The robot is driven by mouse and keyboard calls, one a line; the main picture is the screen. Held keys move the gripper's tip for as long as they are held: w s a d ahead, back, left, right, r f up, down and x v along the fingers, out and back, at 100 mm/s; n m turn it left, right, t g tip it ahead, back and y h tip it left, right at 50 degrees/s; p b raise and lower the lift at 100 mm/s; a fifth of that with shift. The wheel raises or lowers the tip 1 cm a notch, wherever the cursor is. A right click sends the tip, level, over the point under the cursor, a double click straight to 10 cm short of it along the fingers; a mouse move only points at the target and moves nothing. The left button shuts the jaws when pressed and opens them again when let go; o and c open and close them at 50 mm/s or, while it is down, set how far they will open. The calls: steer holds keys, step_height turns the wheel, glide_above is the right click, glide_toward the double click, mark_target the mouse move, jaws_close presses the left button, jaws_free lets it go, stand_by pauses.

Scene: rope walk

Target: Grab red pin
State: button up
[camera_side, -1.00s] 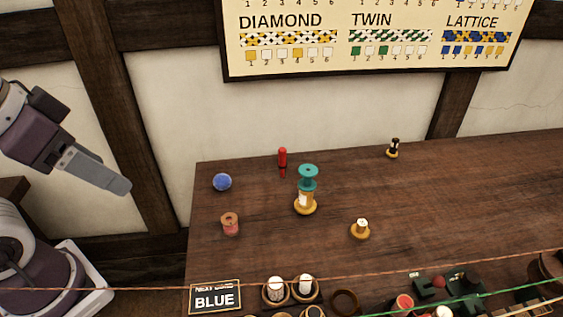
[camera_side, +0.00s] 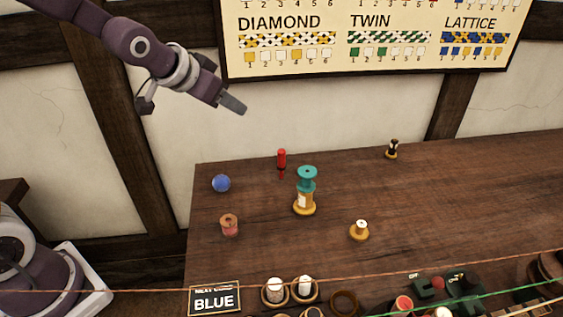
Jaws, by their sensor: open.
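A small red pin (camera_side: 281,159) stands upright near the back edge of the wooden table, left of the middle of the view. My gripper (camera_side: 233,104) is up in the air in front of the wall, above and to the left of the pin, pointing down and to the right. It is well apart from the pin and holds nothing that I can see. Its fingers overlap from this side, so the gap between them is hidden.
A teal and yellow spool stack (camera_side: 305,194) stands just right of the pin. A blue ball (camera_side: 221,183) and a pink spool (camera_side: 229,225) lie to the left. A yellow spool (camera_side: 359,230) and a dark spool (camera_side: 392,149) stand to the right. Ropes cross the front.

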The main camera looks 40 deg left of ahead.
steer(key=w+f+m+t+h, duration=0.1)
steer(key=w+f+t, duration=0.1)
steer(key=w+f, duration=0.9)
steer(key=h, duration=0.1)
glide_above(279, 161)
steer(key=s+a, duration=0.2)
steer(key=s, duration=0.1)
step_height(279, 161, down, 6)
steer(key=f, duration=0.2)
steer(key=f+t+h, duration=0.1)
steer(key=f, duration=0.1)
steer(key=d+f+t, duration=0.1)
steer(key=f, duration=0.2)
steer(key=shift+w+d+h, duration=0.1)
steer(key=shift+w+h, duration=0.2)
steer(key=shift+w, duration=0.1)
steer(key=shift+w+d+f, duration=0.1)
steer(key=shift+w+f, duration=0.05)
steer(key=shift+f, duration=0.2)
steer(key=x, duration=0.6)
steer(key=shift+w+f, duration=0.25)
steer(key=shift+f, duration=0.1)
jaws_close()
